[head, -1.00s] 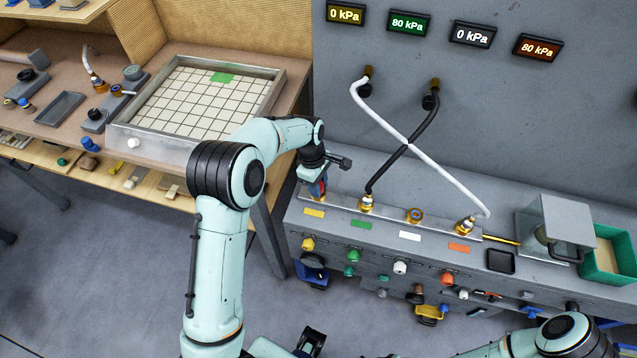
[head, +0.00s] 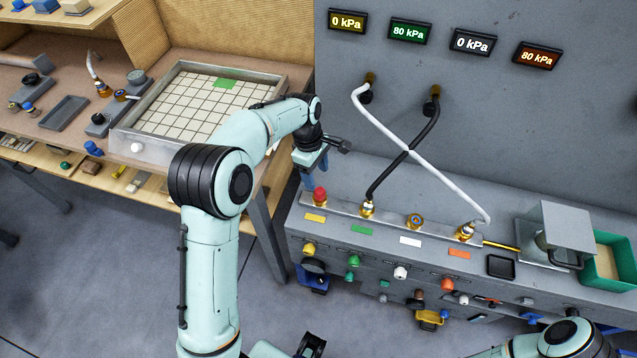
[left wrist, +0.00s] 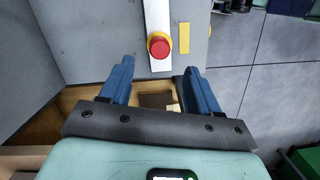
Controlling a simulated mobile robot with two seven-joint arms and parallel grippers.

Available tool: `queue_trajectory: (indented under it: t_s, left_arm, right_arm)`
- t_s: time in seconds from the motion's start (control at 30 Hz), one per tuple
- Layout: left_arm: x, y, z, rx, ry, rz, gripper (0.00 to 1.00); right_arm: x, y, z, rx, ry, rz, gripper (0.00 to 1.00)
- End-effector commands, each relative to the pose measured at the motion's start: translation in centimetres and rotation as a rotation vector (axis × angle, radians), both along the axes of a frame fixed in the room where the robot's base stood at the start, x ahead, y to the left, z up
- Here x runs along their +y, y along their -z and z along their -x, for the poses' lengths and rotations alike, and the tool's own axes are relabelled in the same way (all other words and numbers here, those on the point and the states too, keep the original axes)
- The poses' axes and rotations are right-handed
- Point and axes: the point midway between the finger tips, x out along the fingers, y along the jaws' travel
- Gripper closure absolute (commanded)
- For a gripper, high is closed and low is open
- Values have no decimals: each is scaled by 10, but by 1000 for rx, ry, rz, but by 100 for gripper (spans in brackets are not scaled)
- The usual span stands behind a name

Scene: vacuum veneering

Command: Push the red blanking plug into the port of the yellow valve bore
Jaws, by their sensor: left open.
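The red blanking plug (head: 319,192) stands upright on the yellow valve bore (head: 320,203), at the left end of the metal valve strip. How deep the plug sits in the port cannot be told. My left gripper (head: 310,181) is open and empty, just above and left of the plug in the head view. In the left wrist view its blue fingers (left wrist: 158,66) are spread wide, with the plug beyond their tips. My right gripper's fingers do not show.
Several brass valve bores line the strip, with a white hose (head: 425,155) and a black hose (head: 403,150) crossing above. A yellow label (head: 315,217) lies in front. A tiled tray (head: 125,143) stands on the left bench. A black dish (head: 501,266) is at right.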

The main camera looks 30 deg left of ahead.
Motion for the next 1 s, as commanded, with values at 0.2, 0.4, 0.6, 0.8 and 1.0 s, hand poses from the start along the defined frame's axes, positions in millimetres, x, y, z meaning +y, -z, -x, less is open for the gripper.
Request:
queue_trajectory:
  t_s: [0.2, 0.4, 0.6, 0.8, 1.0]
  left_arm:
    - [6, -39, -1, -2, -1, -1, 38]
    - [8, -50, 0, 0, -1, 0, 38]
    - [8, -50, 0, 1, -1, 0, 38]
    - [8, -50, 0, 1, -1, 0, 38]
    - [8, -50, 0, 1, -1, 0, 38]
  right_arm:
    - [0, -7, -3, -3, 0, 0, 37]
    - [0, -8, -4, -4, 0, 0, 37]
    - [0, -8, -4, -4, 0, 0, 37]
    - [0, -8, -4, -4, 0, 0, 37]
    - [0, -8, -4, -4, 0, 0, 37]
